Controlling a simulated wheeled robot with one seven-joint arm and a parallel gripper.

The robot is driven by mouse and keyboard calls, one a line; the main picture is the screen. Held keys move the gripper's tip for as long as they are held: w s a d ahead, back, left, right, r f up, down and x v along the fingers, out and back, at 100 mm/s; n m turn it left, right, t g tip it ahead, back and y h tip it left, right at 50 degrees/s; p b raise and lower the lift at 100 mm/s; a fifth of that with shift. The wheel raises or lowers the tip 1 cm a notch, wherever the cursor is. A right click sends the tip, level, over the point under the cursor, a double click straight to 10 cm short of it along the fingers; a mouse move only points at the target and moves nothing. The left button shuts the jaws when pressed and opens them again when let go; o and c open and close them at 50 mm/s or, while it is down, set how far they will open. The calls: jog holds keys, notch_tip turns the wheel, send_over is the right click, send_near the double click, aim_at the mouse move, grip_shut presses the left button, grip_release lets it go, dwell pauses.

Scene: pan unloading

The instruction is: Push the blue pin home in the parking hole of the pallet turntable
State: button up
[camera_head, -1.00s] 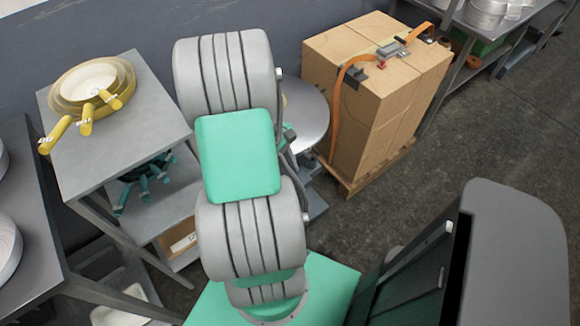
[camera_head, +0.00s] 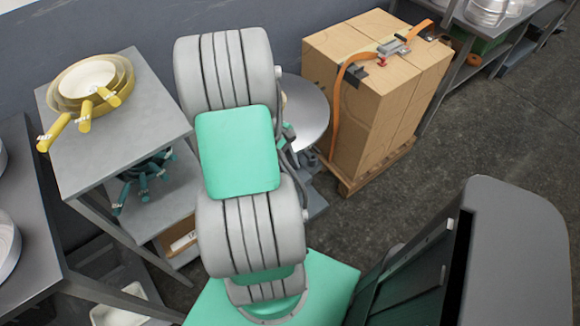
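The pallet turntable (camera_head: 308,112) shows as a grey round disc behind my arm, left of the boxes. My arm covers its left part. The blue pin and the parking hole are not visible; my arm hides that area or they are too small to tell. My gripper is not clearly visible; it is hidden behind my own arm links.
Strapped cardboard boxes (camera_head: 372,95) stand on a wooden pallet (camera_head: 350,188) right of the turntable. A metal table (camera_head: 140,105) holds nested yellow-handled pans (camera_head: 92,85) at left. Teal-handled items (camera_head: 145,178) lie on its lower shelf. Dark floor (camera_head: 480,130) is open at right.

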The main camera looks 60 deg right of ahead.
jog(key=shift+o, duration=1)
jog(key=v, duration=0.7)
jog(key=shift+r+p, duration=0.35)
jog(key=shift+r, duration=0.05)
jog(key=shift+w, duration=0.15)
